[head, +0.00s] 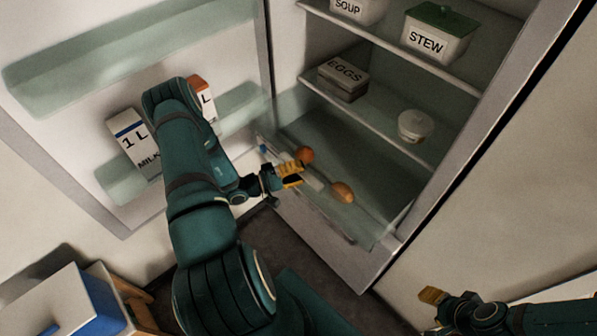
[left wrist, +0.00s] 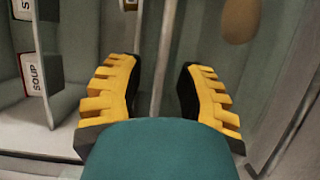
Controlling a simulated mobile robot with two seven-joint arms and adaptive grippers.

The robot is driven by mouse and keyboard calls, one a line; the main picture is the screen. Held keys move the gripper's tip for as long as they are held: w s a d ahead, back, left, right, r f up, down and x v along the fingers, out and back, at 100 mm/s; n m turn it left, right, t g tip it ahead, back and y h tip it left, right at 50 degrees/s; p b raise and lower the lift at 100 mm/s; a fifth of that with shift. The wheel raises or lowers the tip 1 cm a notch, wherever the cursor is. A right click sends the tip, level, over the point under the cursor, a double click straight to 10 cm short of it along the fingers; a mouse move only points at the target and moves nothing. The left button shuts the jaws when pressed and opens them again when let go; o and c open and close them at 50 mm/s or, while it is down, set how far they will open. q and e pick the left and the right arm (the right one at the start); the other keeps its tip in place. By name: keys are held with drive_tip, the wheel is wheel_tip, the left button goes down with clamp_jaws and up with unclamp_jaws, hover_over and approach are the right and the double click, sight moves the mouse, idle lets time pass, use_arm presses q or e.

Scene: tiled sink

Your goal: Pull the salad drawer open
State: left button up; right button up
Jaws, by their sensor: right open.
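The salad drawer (head: 372,222) is the clear bin at the bottom of the open fridge, with round orange and brown items inside. A thin pale bar, seemingly its handle (head: 338,226), runs along its front. My left gripper (head: 291,176) is at the drawer's front, partly hiding it. In the left wrist view, my left gripper's yellow fingers (left wrist: 160,95) are apart, with a thin upright bar (left wrist: 164,50) showing between and beyond them. I cannot tell whether they touch it. My right gripper (head: 432,296) is open and empty at the lower right, away from the drawer.
The open fridge door at left holds milk (head: 134,139) and another carton (head: 204,98), close to my left arm. Shelves above hold an EGGS box (head: 343,80), a STEW tub (head: 436,35), SOUP and a round tub (head: 415,126). A blue-and-white box (head: 62,306) stands lower left.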

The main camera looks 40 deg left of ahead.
use_arm(q)
drive_tip(key=v, duration=1.2)
idle(0.3)
